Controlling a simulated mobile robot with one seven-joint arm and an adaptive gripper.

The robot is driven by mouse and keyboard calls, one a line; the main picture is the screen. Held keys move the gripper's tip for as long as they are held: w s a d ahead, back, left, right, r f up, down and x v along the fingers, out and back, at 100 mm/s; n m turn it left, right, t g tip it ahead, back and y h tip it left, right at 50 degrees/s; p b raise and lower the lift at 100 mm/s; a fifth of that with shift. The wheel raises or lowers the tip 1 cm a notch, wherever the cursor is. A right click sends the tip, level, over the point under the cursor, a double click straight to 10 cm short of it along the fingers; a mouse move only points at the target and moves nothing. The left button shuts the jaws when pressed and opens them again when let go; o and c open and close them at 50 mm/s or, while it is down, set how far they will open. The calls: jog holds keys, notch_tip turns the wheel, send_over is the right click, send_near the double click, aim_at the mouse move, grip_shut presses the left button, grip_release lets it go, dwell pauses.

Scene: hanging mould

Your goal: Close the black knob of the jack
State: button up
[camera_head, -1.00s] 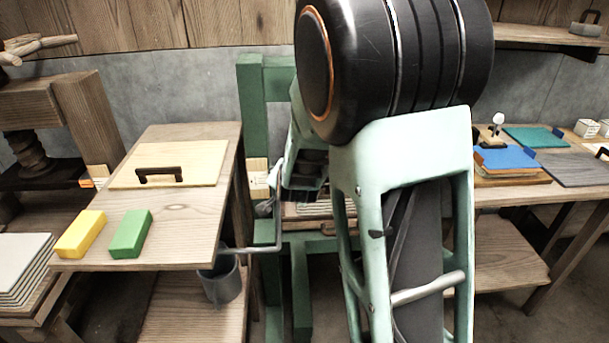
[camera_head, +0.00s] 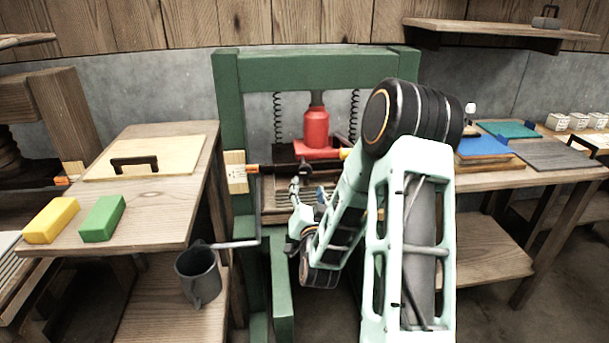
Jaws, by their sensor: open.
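The red jack (camera_head: 316,128) stands upright in the green press frame (camera_head: 228,110), under its top beam. The black knob cannot be told apart with certainty; small dark parts at the jack's base overlap my gripper's tip. My gripper (camera_head: 302,181) is in front of and below the jack, small in view, with its fingers toward the press. It is open, and I see nothing held in it. Contact with the jack cannot be judged. My arm covers the right side of the press.
The left table holds a yellow block (camera_head: 50,220), a green block (camera_head: 102,219) and a board with a black handle (camera_head: 150,144). The right bench (camera_head: 490,180) carries a blue plate (camera_head: 483,147).

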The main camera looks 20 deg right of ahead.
aim_at(306, 173)
jog(key=x, duration=0.9)
jog(key=shift+w+d, duration=0.2)
jog(key=shift+w, duration=0.1)
jog(key=c, duration=1.2)
